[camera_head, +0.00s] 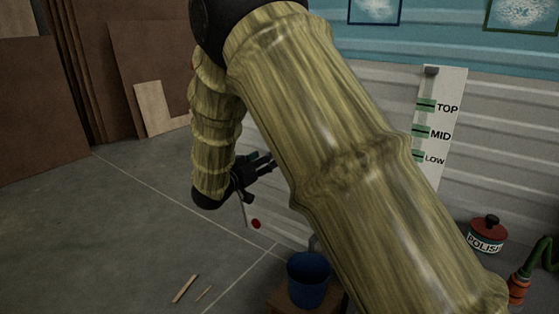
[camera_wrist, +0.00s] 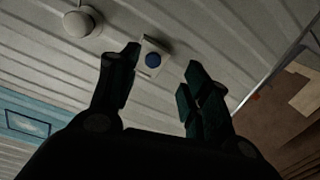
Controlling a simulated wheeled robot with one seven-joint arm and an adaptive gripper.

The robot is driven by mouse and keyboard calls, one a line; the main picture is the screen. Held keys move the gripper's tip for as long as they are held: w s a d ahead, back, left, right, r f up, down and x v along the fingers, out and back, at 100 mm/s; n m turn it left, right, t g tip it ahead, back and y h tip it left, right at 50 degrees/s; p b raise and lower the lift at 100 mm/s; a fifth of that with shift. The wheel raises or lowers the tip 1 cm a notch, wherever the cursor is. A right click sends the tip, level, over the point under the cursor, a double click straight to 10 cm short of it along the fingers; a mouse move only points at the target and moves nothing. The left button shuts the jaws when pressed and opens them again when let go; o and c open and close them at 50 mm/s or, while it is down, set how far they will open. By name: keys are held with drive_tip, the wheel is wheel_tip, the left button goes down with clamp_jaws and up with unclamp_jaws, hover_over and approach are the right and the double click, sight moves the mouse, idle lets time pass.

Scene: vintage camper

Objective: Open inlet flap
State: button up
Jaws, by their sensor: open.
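I see no contact, and nothing is held. In the head view, my gripper (camera_head: 264,168) points right toward the wall at the end of my bent arm. My arm hides that stretch of wall, and the inlet is not visible there.
A white round fitting (camera_wrist: 83,22) is on the wall near the plate. A blue bucket (camera_head: 308,279) stands on a wooden stool (camera_head: 283,302). A red disc (camera_head: 256,223) is below my gripper. Wood scraps (camera_head: 186,288) lie on the otherwise clear floor; brown boards (camera_head: 150,62) lean at left.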

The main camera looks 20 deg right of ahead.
drive_tip(key=w+d+r+m+h+b, duration=0.1)
drive_tip(key=w+d+r+b, duration=0.1)
drive_tip(key=w+d+b, duration=0.2)
drive_tip(key=shift+w+d+g+b, duration=0.3)
drive_tip(key=shift+w+d, duration=1.1)
drive_tip(key=shift+d, duration=0.4)
drive_tip(key=shift+r, duration=0.1)
clamp_jaws()
